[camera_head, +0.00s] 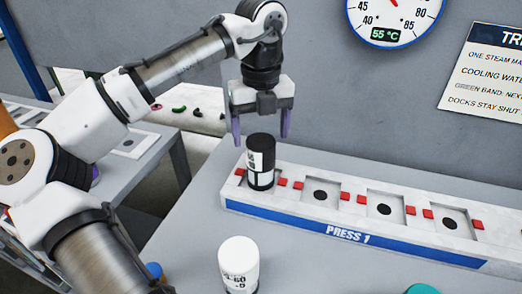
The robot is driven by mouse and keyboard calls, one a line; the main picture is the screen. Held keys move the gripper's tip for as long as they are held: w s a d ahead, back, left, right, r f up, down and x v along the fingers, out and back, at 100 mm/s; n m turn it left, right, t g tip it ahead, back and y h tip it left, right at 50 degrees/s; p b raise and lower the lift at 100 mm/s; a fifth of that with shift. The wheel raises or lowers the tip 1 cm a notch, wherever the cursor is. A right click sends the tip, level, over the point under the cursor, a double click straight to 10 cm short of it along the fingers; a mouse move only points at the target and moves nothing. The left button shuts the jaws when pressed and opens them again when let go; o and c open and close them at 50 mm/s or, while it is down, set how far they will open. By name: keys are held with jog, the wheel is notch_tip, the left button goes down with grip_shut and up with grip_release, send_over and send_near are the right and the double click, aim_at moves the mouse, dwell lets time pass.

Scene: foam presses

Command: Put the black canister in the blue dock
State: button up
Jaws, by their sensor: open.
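The black canister (261,158), with a white label band, stands upright at the leftmost dock of the press rail (480,256). I cannot tell how deep it sits there. The rail has a blue front strip (300,224) marked PRESS 1. My gripper (260,134) is open just above the canister, its purple fingers pointing down on either side of the canister's top. I see a gap around the top and no clear contact. The other docks in view, such as this one (321,193), are empty, with dark round centres and red blocks beside them.
A white canister (238,264) stands on the grey table in front of the rail. A teal object (422,289) and a blue one (154,271) show at the bottom edge. A gauge (393,18) reads 55 °C beside a sign (488,75). Another table (150,150) is at left.

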jog(key=shift+r, duration=2.15)
jog(key=shift+s+f, duration=0.1)
